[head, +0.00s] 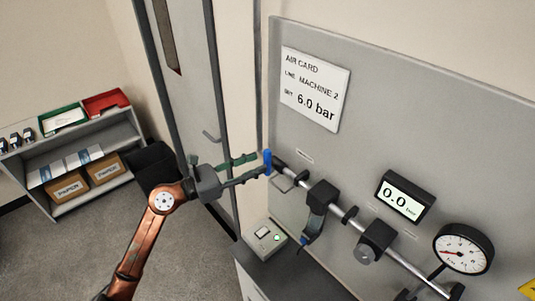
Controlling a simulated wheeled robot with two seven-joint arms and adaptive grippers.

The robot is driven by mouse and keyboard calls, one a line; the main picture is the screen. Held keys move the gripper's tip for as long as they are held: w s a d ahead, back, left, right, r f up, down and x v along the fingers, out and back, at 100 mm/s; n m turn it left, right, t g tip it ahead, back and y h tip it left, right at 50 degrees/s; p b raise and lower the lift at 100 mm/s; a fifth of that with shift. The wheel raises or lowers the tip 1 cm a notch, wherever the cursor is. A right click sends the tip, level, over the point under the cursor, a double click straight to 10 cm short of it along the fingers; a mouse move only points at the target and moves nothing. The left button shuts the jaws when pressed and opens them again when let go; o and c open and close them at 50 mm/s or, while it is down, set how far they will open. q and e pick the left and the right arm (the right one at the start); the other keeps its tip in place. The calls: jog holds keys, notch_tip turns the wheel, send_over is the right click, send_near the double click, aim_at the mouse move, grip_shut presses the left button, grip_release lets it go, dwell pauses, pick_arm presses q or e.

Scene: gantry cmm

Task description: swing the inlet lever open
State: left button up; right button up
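The inlet lever (268,161) appears to be the blue handle at the left end of the pipe on the grey panel; it stands roughly upright in the picture. My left gripper (259,166) reaches in from the left, with its fingertips right at the blue handle. I cannot tell whether the fingers touch or grip the handle. My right gripper is out of view.
On the panel (440,130), the pipe carries a hanging filter (316,212), a regulator (376,238) and a dial gauge (463,249). A display (404,197) reads 0.0. A small grey box (264,237) sits below the lever. Shelves (75,165) stand at far left.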

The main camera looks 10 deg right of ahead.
aim_at(267, 158)
pick_arm(q)
jog(key=shift+p+x, duration=0.55)
jog(key=shift+x, duration=1.95)
jog(key=shift+c, duration=0.7)
grip_shut()
